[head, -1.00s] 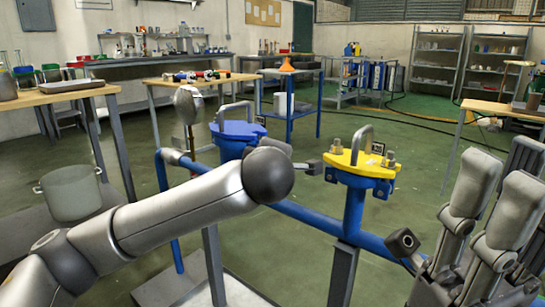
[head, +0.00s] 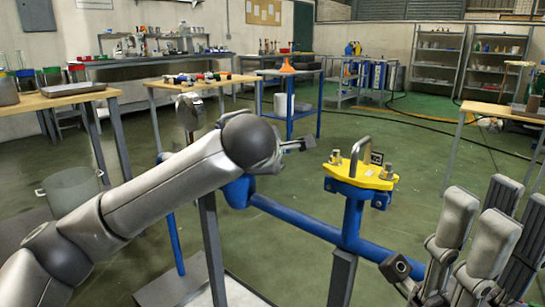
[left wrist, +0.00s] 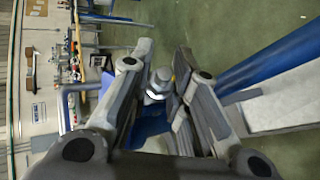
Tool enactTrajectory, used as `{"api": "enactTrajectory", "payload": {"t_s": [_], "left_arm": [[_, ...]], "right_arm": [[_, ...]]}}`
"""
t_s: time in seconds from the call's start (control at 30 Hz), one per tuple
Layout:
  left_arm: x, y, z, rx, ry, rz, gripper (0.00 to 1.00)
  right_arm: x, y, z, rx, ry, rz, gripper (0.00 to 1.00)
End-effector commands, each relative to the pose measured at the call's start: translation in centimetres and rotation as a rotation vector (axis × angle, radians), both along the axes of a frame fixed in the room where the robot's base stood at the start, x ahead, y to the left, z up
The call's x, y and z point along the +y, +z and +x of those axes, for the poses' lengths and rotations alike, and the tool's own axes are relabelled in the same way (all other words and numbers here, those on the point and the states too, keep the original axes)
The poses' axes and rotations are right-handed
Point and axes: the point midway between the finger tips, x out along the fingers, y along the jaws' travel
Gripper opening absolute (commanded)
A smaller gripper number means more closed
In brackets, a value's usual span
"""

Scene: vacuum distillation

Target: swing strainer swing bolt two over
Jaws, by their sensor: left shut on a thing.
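My left gripper (left wrist: 158,85) is closed on a swing bolt nut (left wrist: 157,82) in the left wrist view, with the bright metal between its fingertips. A blue strainer body (left wrist: 150,125) shows just beyond the fingers. In the head view my left wrist covers that strainer's lid and the fingers, and only part of its blue body (head: 238,191) shows. Right of it is a second strainer with a yellow lid (head: 362,177), an upright handle and two nutted bolts (head: 336,157) (head: 387,169). My right gripper (head: 482,235) points upward at the lower right, its fingers apart and empty.
A blue pipe (head: 300,220) joins the strainers on grey posts. A round gauge (head: 190,105) stands on the left, beside my left arm. A pot (head: 70,191) sits low at left.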

Motion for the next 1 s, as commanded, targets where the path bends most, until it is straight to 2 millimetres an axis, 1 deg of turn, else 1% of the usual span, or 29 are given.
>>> {"api": "enactTrajectory", "payload": {"t_s": [0.07, 0.1, 0.17, 0.2, 0.77, 0.87, 1.0], "left_arm": [[0.0, 0.1, 0.0, -0.002, 0.001, 0.0, 0.0], [0.0, 0.1, 0.0, -0.002, 0.001, 0.0, 0.2], [0.0, 0.1, 0.0, -0.002, 0.0, 0.001, 0.28], [0.0, 0.1, 0.0, -0.002, 0.0, 0.001, 0.3], [0.0, -0.1, 0.0, -0.012, 0.001, 0.014, 0.3], [-0.1, -0.5, 0.0, -0.038, 0.0, 0.049, 0.3], [-0.2, -1.2, -0.1, -0.105, -0.001, 0.144, 0.3]], "right_arm": [[0.0, 0.0, 0.0, 0.0, 0.0, 0.0, 0.3], [0.0, 0.0, 0.0, -0.001, 0.0, 0.0, 0.3], [0.0, 0.0, 0.0, -0.001, 0.0, -0.001, 0.3], [0.0, 0.0, 0.0, -0.001, 0.0, -0.001, 0.3], [0.0, -0.2, 0.0, 0.0, 0.0, 0.001, 0.3], [0.0, -0.6, 0.0, 0.0, 0.0, 0.001, 0.3], [0.0, -1.6, 0.0, 0.0, 0.0, 0.0, 0.3]]}}
